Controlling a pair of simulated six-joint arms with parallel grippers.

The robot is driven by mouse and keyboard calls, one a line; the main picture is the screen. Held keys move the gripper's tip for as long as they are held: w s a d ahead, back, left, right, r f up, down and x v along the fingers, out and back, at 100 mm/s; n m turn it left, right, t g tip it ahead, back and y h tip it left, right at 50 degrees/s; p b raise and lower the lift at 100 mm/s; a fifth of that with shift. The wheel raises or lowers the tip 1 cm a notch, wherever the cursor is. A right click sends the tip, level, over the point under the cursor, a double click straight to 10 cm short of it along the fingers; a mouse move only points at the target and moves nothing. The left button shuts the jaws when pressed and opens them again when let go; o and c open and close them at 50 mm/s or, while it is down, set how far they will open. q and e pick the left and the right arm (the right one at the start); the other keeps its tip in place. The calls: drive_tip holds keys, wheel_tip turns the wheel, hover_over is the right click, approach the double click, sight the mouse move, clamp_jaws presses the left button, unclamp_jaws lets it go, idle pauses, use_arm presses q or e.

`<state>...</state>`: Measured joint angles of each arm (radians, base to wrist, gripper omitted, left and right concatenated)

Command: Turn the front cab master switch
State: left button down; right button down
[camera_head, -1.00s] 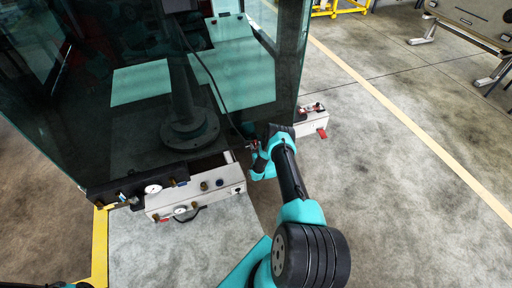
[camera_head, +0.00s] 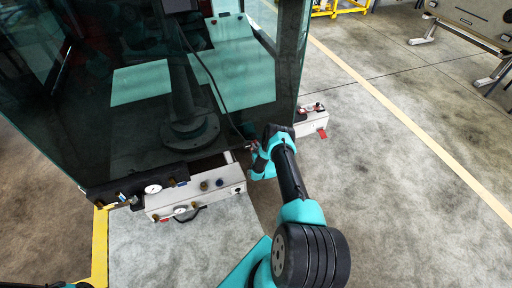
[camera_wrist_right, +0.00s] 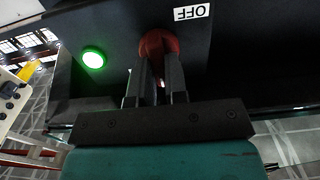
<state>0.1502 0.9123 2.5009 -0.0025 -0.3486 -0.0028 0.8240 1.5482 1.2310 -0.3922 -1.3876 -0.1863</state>
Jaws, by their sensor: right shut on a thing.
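The red knob of the master switch (camera_wrist_right: 158,42) sits on a dark panel (camera_wrist_right: 115,35) in the right wrist view. A white OFF label (camera_wrist_right: 192,12) reads upside down beside it. My right gripper (camera_wrist_right: 158,75) is shut on the red knob, one dark finger on each side, hiding part of it. A round green lamp (camera_wrist_right: 93,58) glows left of the knob. In the head view my right gripper (camera_head: 252,147) is at the cab's near right corner, where the knob is too small to make out.
The dark glass cab (camera_head: 110,100) fills the left. A pale box with gauge and knobs (camera_head: 212,187) stands at its front; another pale box with a red part (camera_head: 312,122) is right of my wrist. Open concrete floor (camera_head: 400,190) lies to the right.

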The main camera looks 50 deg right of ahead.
drive_tip(key=shift+n, duration=0.4)
drive_tip(key=shift+w+a+f+n, duration=0.1)
drive_tip(key=shift+a+f+n, duration=0.05)
drive_tip(key=shift+n, duration=4.15)
drive_tip(key=shift+a+f+n, duration=0.1)
drive_tip(key=shift+n, duration=4.2)
drive_tip(key=c, duration=1.1)
unclamp_jaws()
drive_tip(key=shift+c, duration=0.2)
